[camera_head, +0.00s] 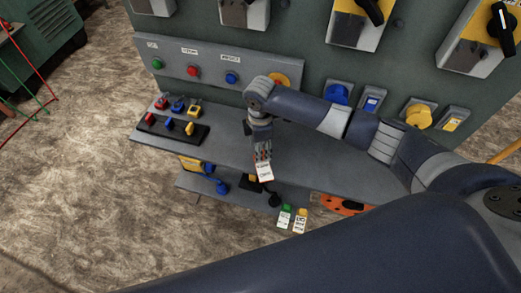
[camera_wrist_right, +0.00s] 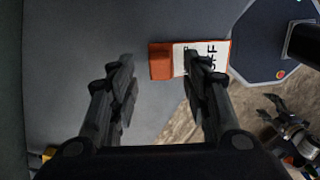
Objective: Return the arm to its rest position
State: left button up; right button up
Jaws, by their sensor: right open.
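My right gripper (camera_head: 262,156) points down over the front edge of the grey shelf, its arm coming in from the right. A red tag with a white printed label (camera_head: 265,172) lies at that edge, just below the fingers. In the right wrist view the fingers (camera_wrist_right: 160,72) are spread apart. The tag (camera_wrist_right: 162,61) lies beyond them, partly hidden by one finger; whether they touch cannot be told. What looks like my left gripper (camera_wrist_right: 270,108) hangs low at the right of the wrist view, its jaw state unclear. It does not show in the head view.
The grey shelf (camera_head: 220,150) carries red, blue and yellow padlocks (camera_head: 178,104) and a black holder at left. The panel behind has buttons (camera_head: 193,71), sockets (camera_head: 419,114) and rotary switches. Open floor lies at left.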

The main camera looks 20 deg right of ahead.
notch_tip(320, 180, up, 10)
jog(key=s+a+f+m+t+y, duration=0.25)
jog(key=s+a+f+m, duration=0.3)
jog(key=s+a, duration=0.4)
jog(key=s+d+m+t+h, duration=0.1)
jog(key=s+d+m+h, duration=0.1)
jog(key=s+d+m, duration=1.05)
jog(key=s+d+f+n+g, duration=0.1)
jog(key=s+f+n, duration=0.1)
jog(key=f, duration=1.1)
jog(key=s+d+f+n, duration=0.1)
jog(key=s+d+f, duration=0.1)
jog(key=f, duration=1.1)
jog(key=s+d+f+g, duration=0.1)
jog(key=s+d+f, duration=0.1)
jog(key=s+f, duration=1.4)
jog(key=shift+s+d+f, duration=0.25)
jog(key=shift+s+d, duration=0.05)
jog(key=shift+s, duration=0.25)
